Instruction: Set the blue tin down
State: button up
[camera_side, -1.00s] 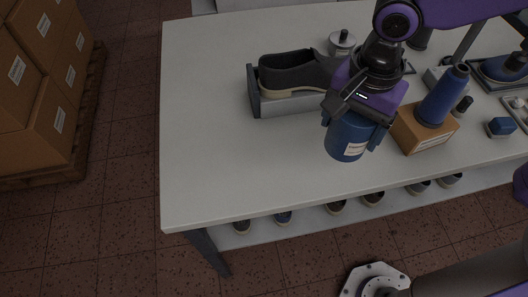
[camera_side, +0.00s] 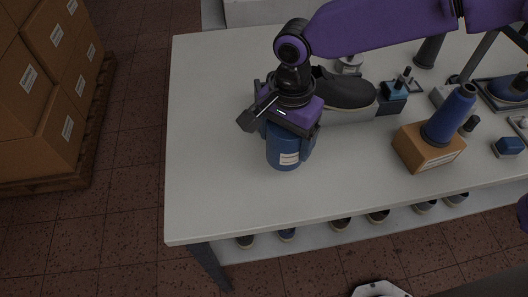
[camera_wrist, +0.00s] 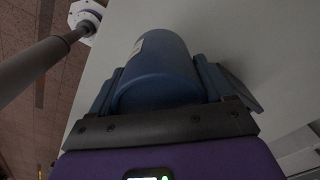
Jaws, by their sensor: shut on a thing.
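The blue tin (camera_side: 284,150), with a white label, is upright between the fingers of my gripper (camera_side: 288,138) in the side view. My gripper is shut on it from above, a finger on each side, and hides its top. The tin is over the front left part of the white table (camera_side: 215,185). I cannot tell whether its base touches the table or is just above it. In the wrist view the tin (camera_wrist: 158,72) fills the space between the blue fingers.
A dark shoe (camera_side: 345,90) on a grey holder is close behind and right of my gripper. A blue cone (camera_side: 450,115) on a cardboard-brown block (camera_side: 425,152) stands to the right. The table's left and front left are clear.

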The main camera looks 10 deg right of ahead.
jog(key=w+a+f, duration=0.1)
jog(key=f, duration=0.1)
jog(key=w+a+f, duration=0.1)
jog(key=f, duration=0.1)
jog(key=w+a+f, duration=0.1)
jog(key=f, duration=0.1)
jog(key=shift+a, duration=0.4)
jog(key=shift+f, duration=1.35)
jog(key=shift+f, duration=0.15)
jog(key=o, duration=1.7)
jog(key=shift+f, duration=0.1)
jog(key=shift+o, duration=0.2)
notch_tip(320, 180, up, 12)
jog(key=shift+r, duration=0.2)
jog(key=shift+d, duration=0.1)
